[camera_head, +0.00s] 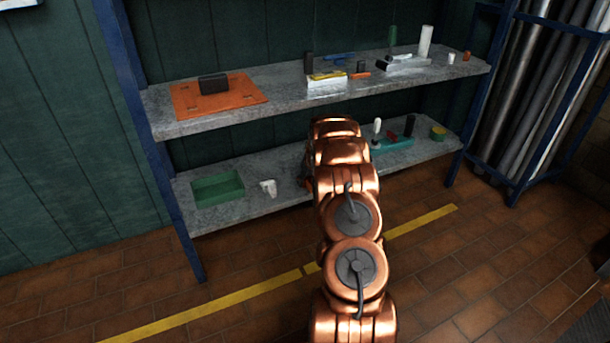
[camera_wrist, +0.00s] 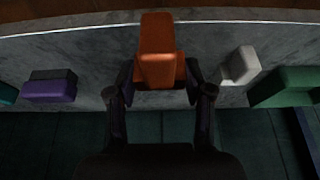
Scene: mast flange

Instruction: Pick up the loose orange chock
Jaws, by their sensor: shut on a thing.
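The orange chock (camera_wrist: 157,58) sits between the two dark fingers of my gripper (camera_wrist: 158,82) in the wrist view. The fingers are shut on its sides. Below and behind it is the grey lower shelf (camera_wrist: 85,55); I cannot tell whether the chock touches the shelf or hangs just above it. In the head view my copper arm reaches to the lower shelf (camera_head: 245,212) and hides the gripper and most or all of the chock.
Beside the chock are a white piece (camera_wrist: 240,66), a green tray (camera_wrist: 285,87) and a purple block (camera_wrist: 48,91). A teal tray (camera_head: 395,143) stands right of my arm. The upper shelf (camera_head: 285,98) runs above, bearing an orange mat (camera_head: 190,102) and several small items.

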